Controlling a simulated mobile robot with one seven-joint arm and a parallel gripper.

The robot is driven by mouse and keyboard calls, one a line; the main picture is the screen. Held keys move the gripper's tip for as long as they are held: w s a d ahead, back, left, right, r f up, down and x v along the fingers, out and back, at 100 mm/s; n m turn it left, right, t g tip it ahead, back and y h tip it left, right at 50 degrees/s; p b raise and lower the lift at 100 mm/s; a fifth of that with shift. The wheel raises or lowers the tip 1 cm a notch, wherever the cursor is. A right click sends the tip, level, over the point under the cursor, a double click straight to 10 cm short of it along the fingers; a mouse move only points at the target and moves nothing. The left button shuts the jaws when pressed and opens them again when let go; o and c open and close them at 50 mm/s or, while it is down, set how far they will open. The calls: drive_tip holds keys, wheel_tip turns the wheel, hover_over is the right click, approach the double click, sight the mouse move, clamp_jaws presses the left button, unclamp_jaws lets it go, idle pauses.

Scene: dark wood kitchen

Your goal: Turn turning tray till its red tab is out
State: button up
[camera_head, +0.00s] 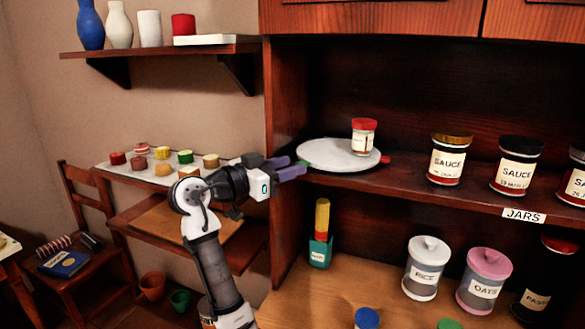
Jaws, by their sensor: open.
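The white round turning tray (322,157) lies on the upper cabinet shelf. Its red tab (386,159) shows at the tray's right edge, pointing right. A small green spot (302,163) shows at its left edge, close to my fingers. A small jar with a red lid (363,139) stands upright on the right half of the tray. My gripper (294,167) is open, with its purple fingers at the left edge of the tray. I cannot tell whether a finger touches the tray.
Sauce jars (447,161) stand right of the tray, above a JARS label (524,215). The cabinet's left upright (284,110) is close to my gripper. Below stand a green holder (321,250) and canisters (424,270). Small colored pots sit on a white board (128,176) at left.

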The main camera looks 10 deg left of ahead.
drive_tip(key=b+v, duration=0.3)
drive_tip(key=v, duration=0.9)
